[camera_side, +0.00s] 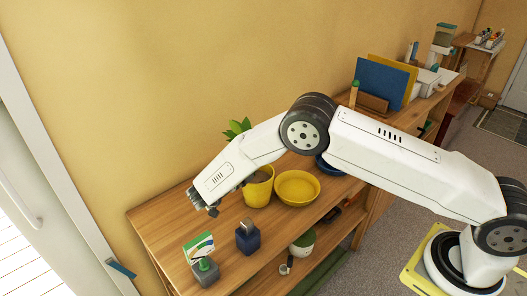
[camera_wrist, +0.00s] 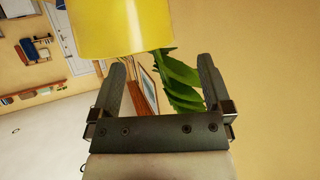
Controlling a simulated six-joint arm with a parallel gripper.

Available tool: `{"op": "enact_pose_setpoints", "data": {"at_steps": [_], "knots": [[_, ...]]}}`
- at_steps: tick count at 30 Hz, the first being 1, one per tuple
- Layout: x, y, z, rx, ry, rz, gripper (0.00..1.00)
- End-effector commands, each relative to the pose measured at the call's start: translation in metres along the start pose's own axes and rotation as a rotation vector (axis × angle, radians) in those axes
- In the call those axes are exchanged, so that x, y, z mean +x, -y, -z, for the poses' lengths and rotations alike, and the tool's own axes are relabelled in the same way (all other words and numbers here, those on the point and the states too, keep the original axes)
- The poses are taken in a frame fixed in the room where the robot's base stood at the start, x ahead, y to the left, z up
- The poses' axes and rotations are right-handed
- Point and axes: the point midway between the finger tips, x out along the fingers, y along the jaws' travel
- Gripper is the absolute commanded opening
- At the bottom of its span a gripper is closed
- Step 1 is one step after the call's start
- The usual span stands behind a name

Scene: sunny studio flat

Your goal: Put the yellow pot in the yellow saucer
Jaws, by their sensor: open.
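The yellow pot (camera_side: 260,191) stands upright on the wooden shelf top, partly hidden behind my arm. Green leaves (camera_side: 236,128) rise above it behind my arm. The yellow saucer (camera_side: 297,189), a wide round dish, lies just right of the pot and looks empty; whether they touch is unclear. My gripper (camera_side: 203,203) is left of the pot. In the wrist view my gripper (camera_wrist: 161,62) is open and empty, its fingers wide apart. The yellow pot (camera_wrist: 120,30) shows upside down beyond the fingertips, with its leaves (camera_wrist: 181,82) in line with the gap.
A dark blue bottle (camera_side: 247,237) and a grey block with a card (camera_side: 205,271) stand at the near left of the top. A blue dish (camera_side: 328,168) is partly hidden behind my arm. Blue and yellow folders (camera_side: 381,84) stand at the far right.

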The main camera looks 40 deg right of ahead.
Motion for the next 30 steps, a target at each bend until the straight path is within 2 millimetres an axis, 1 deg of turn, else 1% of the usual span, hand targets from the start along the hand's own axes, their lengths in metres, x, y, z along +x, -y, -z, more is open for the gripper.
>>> {"op": "enact_pose_setpoints", "data": {"at_steps": [5, 12, 15, 30], "knots": [[0.014, 0.001, 0.000, 0.001, -0.001, -0.002, 1.00], [0.041, 0.003, 0.000, 0.001, -0.001, -0.002, 1.00], [0.048, 0.003, 0.000, 0.001, 0.000, -0.003, 1.00], [0.050, 0.003, 0.000, 0.000, 0.000, -0.001, 1.00]]}}
